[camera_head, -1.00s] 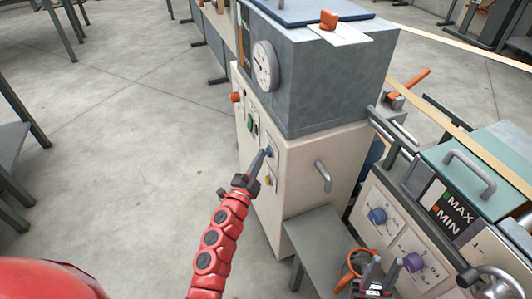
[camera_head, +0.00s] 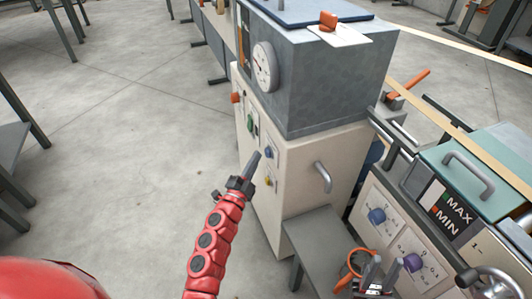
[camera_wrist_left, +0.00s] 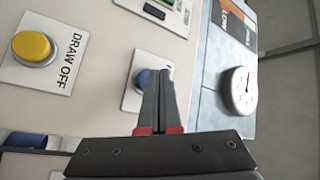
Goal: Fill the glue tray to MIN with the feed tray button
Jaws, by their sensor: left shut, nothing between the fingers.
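The feed panel's blue button (camera_head: 268,153) is on the side of the cream cabinet. My left gripper (camera_head: 257,154) is shut and empty, its tip just left of the blue button with a small gap in the head view. In the left wrist view the blue button (camera_wrist_left: 142,78) is partly hidden behind the fingers (camera_wrist_left: 160,74), and its label is mostly covered.
The yellow DRAW OFF button (camera_wrist_left: 32,47) is beside the blue one. A green switch (camera_head: 250,122), an orange-red knob (camera_head: 236,98) and a round dial (camera_head: 264,66) are above. A grey stand (camera_head: 315,240) is in front of the cabinet.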

